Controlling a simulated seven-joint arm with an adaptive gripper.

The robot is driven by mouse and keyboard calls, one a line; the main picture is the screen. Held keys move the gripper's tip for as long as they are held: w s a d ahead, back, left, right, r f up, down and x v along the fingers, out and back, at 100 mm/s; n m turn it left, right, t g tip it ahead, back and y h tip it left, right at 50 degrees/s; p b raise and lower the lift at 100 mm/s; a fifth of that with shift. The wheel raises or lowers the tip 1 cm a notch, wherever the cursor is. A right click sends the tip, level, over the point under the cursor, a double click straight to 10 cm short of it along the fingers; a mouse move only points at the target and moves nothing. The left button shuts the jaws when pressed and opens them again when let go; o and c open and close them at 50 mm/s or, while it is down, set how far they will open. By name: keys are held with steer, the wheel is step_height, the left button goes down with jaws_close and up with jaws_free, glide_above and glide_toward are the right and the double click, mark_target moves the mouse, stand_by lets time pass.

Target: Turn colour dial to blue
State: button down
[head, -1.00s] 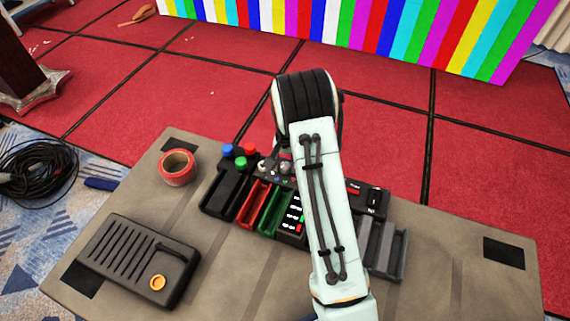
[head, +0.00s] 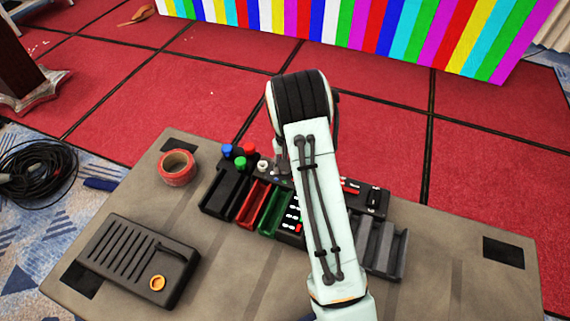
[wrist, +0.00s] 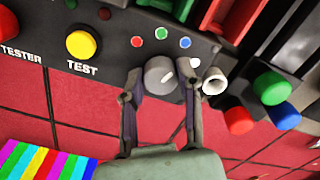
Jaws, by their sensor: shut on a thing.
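The grey colour dial (wrist: 158,75) is on the black control panel, below a row of red, green and blue dots (wrist: 185,42) in the wrist view. A small pale mark shows on the dial, but I cannot tell clearly which dot it points to. My gripper (wrist: 160,94) has one finger on each side of the dial and is shut on it. In the head view my gripper (head: 281,160) is over the panel's back part, and it hides most of the dial.
A white socket-like knob (wrist: 214,80) is close beside the right finger. Red, green and blue knobs (wrist: 272,88) stand farther right. A yellow TEST button (wrist: 81,44) is at left. Tape (head: 177,168) and a black box (head: 137,260) lie on the case. A striped video wall (head: 370,30) stands behind.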

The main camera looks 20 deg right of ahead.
steer(key=shift+f, duration=0.1)
steer(key=c, duration=0.7)
jaws_free()
steer(key=shift+c, duration=0.2)
step_height(320, 180, up, 12)
